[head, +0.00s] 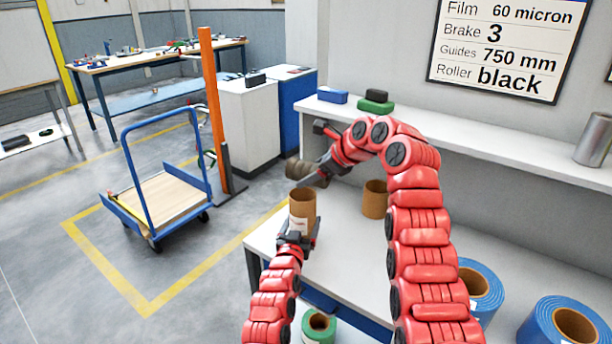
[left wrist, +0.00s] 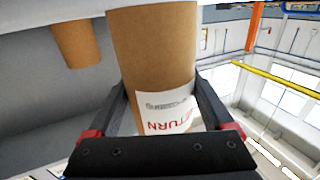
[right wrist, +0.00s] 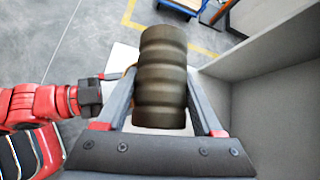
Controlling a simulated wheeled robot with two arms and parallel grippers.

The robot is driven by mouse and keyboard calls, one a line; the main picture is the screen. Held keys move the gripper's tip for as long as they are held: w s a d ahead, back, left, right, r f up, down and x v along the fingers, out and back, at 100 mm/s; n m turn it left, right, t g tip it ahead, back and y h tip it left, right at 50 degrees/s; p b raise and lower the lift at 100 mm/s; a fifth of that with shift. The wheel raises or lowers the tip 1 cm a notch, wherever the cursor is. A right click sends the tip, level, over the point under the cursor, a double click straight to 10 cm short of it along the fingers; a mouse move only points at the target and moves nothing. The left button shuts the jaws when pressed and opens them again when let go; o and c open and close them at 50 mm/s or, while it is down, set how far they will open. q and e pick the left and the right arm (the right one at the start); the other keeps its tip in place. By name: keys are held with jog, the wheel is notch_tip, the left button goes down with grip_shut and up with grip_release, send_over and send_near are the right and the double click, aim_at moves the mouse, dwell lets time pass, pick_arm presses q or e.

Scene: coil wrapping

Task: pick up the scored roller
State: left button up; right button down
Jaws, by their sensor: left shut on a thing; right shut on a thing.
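A dark grey-brown roller (right wrist: 162,80) with rings around it, which looks like the scored roller, is between the fingers of my right gripper (right wrist: 163,105). The gripper is shut on it. In the head view, my right gripper (head: 318,180) holds the roller (head: 293,168) in the air beside the shelf, above and near a brown cardboard tube (head: 302,208). My left gripper (head: 297,240) is shut on that tube near the table's left end. The left wrist view shows the tube (left wrist: 155,55) between the fingers, with a white label reading "RETURN".
Another cardboard tube (head: 375,200) stands on the white table (head: 345,240). Blue rolls (head: 480,285) are at the lower right. A shelf (head: 480,143) along the wall holds blue and green blocks and a metal cylinder (head: 594,140). A wall sign (head: 508,45) reads "Roller black". An orange post and a cart stand left.

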jog(key=s+d, duration=1)
jog(key=d, duration=0.2)
jog(key=shift+s+d, duration=0.2)
jog(key=shift+s, duration=0.15)
jog(key=shift+a, duration=0.15)
jog(key=w+a, duration=0.7)
jog(key=a, duration=0.1)
jog(key=w+a, duration=0.4)
jog(key=a, duration=0.1)
jog(key=shift+w, duration=0.3)
jog(key=shift+w+a+f, duration=0.1)
jog(key=shift+a+f, duration=0.1)
jog(key=shift+f, duration=1.4)
jog(key=shift+f, duration=0.15)
jog(key=shift+c, duration=1.1)
grip_release()
jog(key=shift+f, duration=0.1)
jog(key=shift+o, duration=0.9)
jog(key=shift+a, duration=0.1)
